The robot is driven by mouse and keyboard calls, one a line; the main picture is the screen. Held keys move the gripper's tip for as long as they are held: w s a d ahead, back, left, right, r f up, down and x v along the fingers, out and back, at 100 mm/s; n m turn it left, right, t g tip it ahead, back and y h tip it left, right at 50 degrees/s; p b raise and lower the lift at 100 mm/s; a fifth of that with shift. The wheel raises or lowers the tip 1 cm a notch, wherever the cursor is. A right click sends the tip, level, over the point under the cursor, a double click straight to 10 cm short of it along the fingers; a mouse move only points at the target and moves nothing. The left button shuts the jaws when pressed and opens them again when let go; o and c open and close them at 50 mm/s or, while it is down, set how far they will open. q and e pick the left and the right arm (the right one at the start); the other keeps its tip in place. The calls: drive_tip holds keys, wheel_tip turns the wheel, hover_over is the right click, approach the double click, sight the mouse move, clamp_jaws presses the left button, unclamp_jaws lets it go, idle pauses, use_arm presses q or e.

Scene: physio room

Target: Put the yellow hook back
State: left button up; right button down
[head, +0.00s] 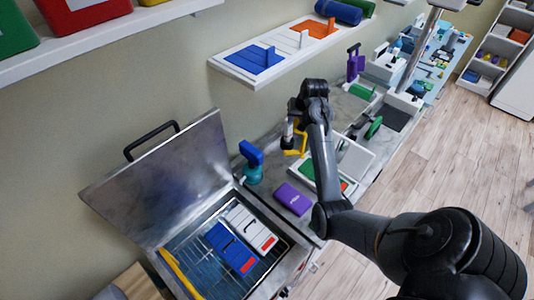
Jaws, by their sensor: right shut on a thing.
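The yellow hook (301,142) shows beside and below my right gripper (289,135), above the counter. My right gripper is shut on it. The dark arm covers part of the view behind it, and the contact between fingers and hook is too small to see clearly. My left gripper is not in view. A second yellow piece, a long bar (181,275), lies along the left edge of the open metal tank (292,262).
The tank's lid (165,175) stands raised at the left. A blue pack and a white pack (250,228) lie on its rack. A blue-topped bottle (252,165) and a purple box (292,198) stand near my arm. A wall shelf (225,72) hangs above.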

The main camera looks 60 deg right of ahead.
drive_tip(key=w+a+f+p, duration=0.1)
drive_tip(key=w+a+f, duration=0.2)
drive_tip(key=w+f, duration=0.7)
drive_tip(key=shift+w+f+p, duration=0.25)
drive_tip(key=shift+w+p, duration=0.1)
drive_tip(key=shift+w, duration=0.05)
drive_tip(key=shift+f, duration=0.15)
drive_tip(key=c, duration=0.9)
unclamp_jaws()
